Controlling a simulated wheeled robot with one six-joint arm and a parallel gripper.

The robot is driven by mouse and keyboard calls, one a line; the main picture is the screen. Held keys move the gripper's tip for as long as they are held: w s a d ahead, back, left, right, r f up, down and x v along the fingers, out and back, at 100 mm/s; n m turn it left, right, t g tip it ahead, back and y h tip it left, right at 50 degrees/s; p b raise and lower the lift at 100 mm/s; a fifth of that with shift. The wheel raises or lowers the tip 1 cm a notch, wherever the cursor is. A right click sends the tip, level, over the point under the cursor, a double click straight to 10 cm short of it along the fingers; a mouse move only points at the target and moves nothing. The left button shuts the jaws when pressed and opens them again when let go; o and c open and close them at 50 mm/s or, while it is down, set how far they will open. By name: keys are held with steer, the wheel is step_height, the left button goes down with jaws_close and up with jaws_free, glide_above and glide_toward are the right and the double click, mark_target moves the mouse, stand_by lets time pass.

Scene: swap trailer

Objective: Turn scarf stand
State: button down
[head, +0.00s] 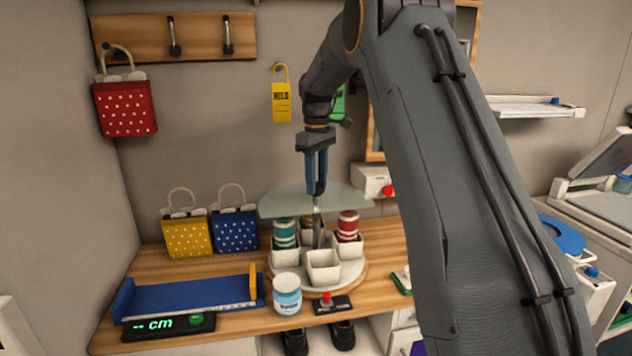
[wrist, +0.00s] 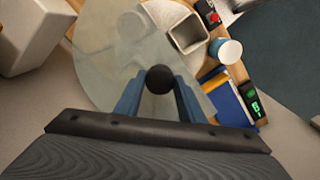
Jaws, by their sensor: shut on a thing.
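The scarf stand (head: 345,272) is a round white turntable on a wooden base, with several square white cups around a central post. A teal roll (head: 285,234) and a red roll (head: 348,226) stand in cups at the left and right; another roll behind is mostly hidden. My gripper (head: 316,192) points down over the disc's centre. In the wrist view its blue fingers are shut on a dark round knob (wrist: 160,79).
A white jar (head: 287,296) and a small box with a red button (head: 331,304) stand close in front of the stand. A blue tray (head: 185,297) and a "-- cm" display (head: 168,327) lie left. Yellow (head: 187,236) and blue (head: 235,230) dotted bags stand behind.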

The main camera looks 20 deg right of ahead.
steer(key=c, duration=1.2)
jaws_free()
steer(key=shift+r+b, duration=1.25)
steer(key=shift+r, duration=2.75)
